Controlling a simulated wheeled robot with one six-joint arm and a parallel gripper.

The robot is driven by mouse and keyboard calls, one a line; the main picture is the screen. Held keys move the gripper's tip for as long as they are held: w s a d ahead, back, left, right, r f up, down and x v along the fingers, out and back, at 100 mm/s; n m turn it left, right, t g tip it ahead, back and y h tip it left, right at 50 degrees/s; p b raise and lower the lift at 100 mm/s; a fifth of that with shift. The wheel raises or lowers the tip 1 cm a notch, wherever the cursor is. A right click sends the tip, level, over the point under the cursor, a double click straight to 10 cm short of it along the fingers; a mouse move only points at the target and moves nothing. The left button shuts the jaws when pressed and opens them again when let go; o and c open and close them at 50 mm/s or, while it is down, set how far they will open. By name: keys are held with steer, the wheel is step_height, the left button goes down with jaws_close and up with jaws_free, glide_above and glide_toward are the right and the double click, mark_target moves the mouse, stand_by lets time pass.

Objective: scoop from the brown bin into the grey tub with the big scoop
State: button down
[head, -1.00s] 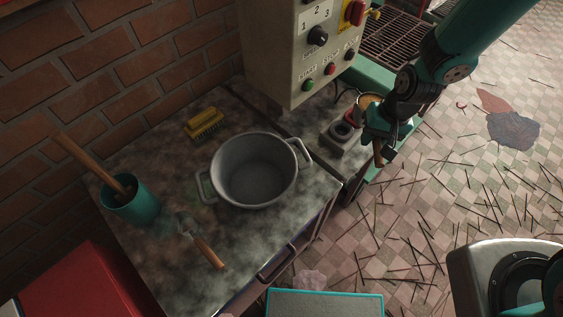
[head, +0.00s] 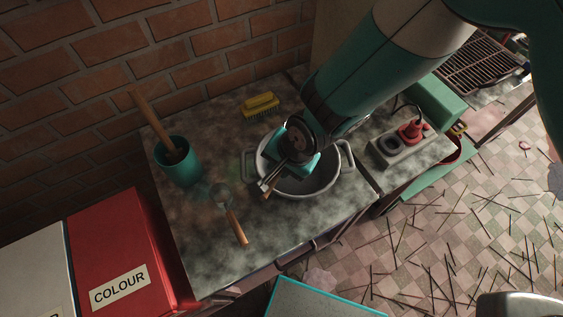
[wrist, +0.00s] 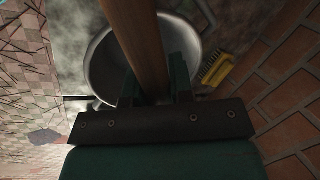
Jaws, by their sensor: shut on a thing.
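The grey tub (head: 330,184) is a round two-handled pot on the stone worktop. It also shows in the wrist view (wrist: 103,62). My gripper (head: 270,184) is above the tub and covers part of its mouth. In the wrist view my gripper (wrist: 155,88) is shut on a thick wooden handle (wrist: 140,35), which I take to be the big scoop's. The scoop's head cannot be made out, nor whether it carries anything. The brown bin is not in view. A smaller scoop with a wooden handle (head: 236,226) lies on the worktop left of the tub.
A green cup (head: 178,166) with a wooden-handled tool stands at the left. A yellow brush (head: 260,106) lies behind the tub. A socket block (head: 390,152) with a red plug is at the right. A red bin marked COLOUR (head: 105,245) stands at front left.

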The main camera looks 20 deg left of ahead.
steer(key=t+y+b, duration=0.1)
steer(key=y+b, duration=0.4)
steer(key=b, duration=0.9)
steer(key=f+m+t+y+b, duration=0.1)
steer(key=y+b, duration=0.4)
steer(key=b, duration=0.9)
steer(key=f+m+t+y+b, duration=0.1)
steer(key=y+b, duration=0.4)
steer(key=b, duration=1)
steer(key=shift+d+f+y, duration=0.25)
steer(key=shift+d+y, duration=0.15)
steer(key=shift+r, duration=0.15)
